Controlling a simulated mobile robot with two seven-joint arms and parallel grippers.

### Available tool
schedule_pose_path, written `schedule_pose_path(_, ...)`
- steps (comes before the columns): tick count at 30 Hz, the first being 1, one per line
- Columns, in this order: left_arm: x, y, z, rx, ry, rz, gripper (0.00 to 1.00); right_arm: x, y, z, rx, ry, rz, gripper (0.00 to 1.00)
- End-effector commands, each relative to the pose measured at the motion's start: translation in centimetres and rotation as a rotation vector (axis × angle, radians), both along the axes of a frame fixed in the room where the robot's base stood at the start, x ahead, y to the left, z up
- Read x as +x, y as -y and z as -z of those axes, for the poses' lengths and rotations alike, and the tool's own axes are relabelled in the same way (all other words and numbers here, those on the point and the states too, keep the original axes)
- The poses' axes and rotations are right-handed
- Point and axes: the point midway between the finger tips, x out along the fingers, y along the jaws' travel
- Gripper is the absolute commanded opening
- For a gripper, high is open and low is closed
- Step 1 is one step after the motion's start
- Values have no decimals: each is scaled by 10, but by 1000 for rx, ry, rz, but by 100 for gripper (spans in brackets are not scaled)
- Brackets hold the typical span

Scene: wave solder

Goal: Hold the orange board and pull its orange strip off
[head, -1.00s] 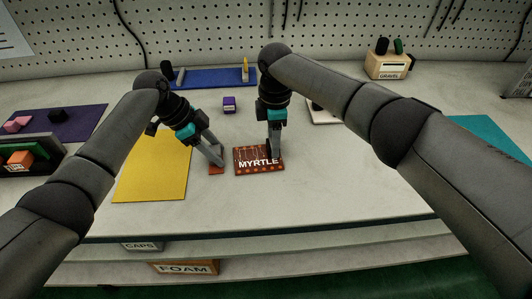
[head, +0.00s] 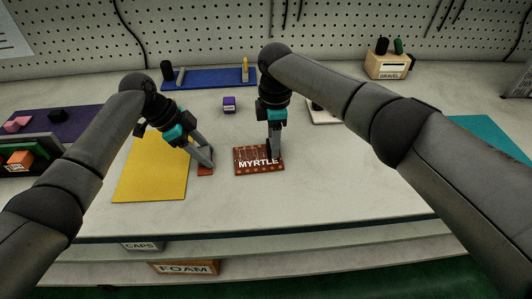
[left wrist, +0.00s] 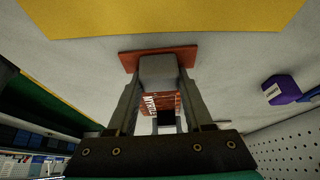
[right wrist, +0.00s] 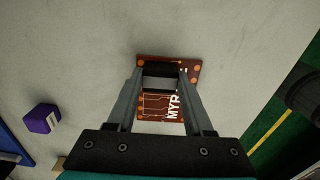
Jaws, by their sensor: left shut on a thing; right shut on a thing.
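The orange-brown board (head: 245,167) marked MYRTLE lies on the table in the middle of the head view. My right gripper (head: 273,156) comes down on its right part and is shut on it; the right wrist view also shows the board (right wrist: 158,110) between the fingers. The orange strip (head: 205,171) is apart from the board, to its left, with a gap of bare table between them. My left gripper (head: 207,160) is shut on the strip. In the left wrist view the strip (left wrist: 185,57) shows at the fingertips, with the board (left wrist: 150,97) beyond.
A yellow mat (head: 150,175) lies just left of the strip. A small purple box (head: 229,104) stands behind the board, and a blue tray (head: 210,78) stands farther back. The table right of the board is clear.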

Motion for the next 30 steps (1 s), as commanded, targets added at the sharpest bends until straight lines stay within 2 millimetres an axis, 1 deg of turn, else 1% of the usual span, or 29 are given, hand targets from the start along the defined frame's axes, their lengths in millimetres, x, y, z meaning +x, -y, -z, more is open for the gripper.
schedule_pose_path(1, -3, -4, 6, 12, -12, -2, 0, 0, 0, 0, 0, 0, 0, 0)
schedule_pose_path(5, -3, -3, 4, 11, -12, -2, 0, 0, 0, 0, 0, 0, 0, 0)
schedule_pose_path(30, 0, 0, -69, 1, 0, 0, 0, 0, 0, 0, 0, 0, 0, 0)
